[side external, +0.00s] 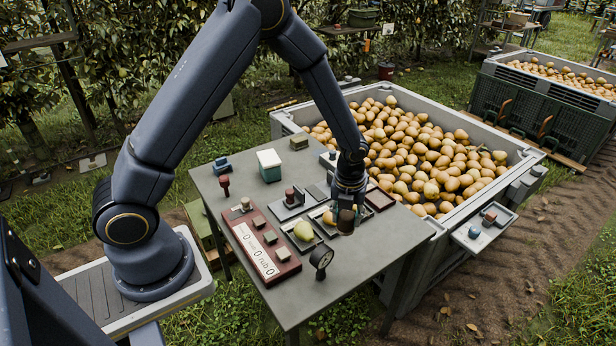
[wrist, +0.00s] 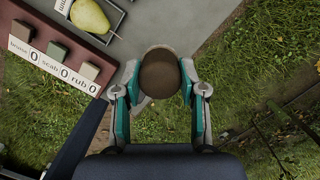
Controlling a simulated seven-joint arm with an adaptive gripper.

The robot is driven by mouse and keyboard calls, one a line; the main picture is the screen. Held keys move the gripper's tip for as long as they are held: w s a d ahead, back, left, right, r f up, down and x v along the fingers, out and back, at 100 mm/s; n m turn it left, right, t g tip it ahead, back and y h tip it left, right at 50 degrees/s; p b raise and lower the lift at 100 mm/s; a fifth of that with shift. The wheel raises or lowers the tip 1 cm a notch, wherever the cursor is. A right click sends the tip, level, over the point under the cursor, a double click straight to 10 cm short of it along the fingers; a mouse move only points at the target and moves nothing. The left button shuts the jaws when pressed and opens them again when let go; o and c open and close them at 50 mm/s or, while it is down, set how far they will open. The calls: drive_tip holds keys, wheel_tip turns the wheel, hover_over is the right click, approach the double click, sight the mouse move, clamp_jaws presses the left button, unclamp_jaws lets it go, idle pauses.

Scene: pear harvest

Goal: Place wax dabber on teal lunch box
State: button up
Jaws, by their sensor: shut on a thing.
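The wax dabber (side external: 346,221), with a round brown end, is held in my gripper (side external: 347,198) above the front right part of the grey table. In the wrist view the dabber's round brown end (wrist: 160,72) sits between the two fingers, which are shut on it. The rest of the dabber is mostly hidden. The teal lunch box (side external: 269,172), with a pale lid, stands upright at the back left of the table. My gripper is apart from it, to its front right. The box is outside the wrist view.
A red-brown score board (side external: 262,251) with blocks, a pear (side external: 303,230) on a tray and a round dial (side external: 321,257) stand near my gripper. A red stamp-like piece (side external: 223,185) and blue item (side external: 221,165) are left of the box. A pear bin (side external: 400,90) borders the table.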

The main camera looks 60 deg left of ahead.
drive_tip(key=s+a+r+n, duration=0.3)
drive_tip(key=s+a, duration=0.1)
drive_tip(key=a, duration=0.7)
drive_tip(key=s+a+r+n+g, duration=0.1)
drive_tip(key=s+a+r+n, duration=0.25)
drive_tip(key=a, duration=0.75)
drive_tip(key=s+a+r+n, duration=0.2)
drive_tip(key=s+a+n, duration=0.1)
drive_tip(key=a, duration=0.8)
approach(264, 162)
drive_tip(key=shift+s+d+f+n+y, duration=0.1)
drive_tip(key=shift+s+d+n+y, duration=0.15)
drive_tip(key=shift+s+d+y, duration=0.05)
drive_tip(key=shift+w+a+f, duration=0.2)
drive_tip(key=shift+w+f, duration=0.1)
drive_tip(key=shift+f, duration=1.75)
drive_tip(key=shift+f, duration=0.1)
drive_tip(key=o, duration=1.1)
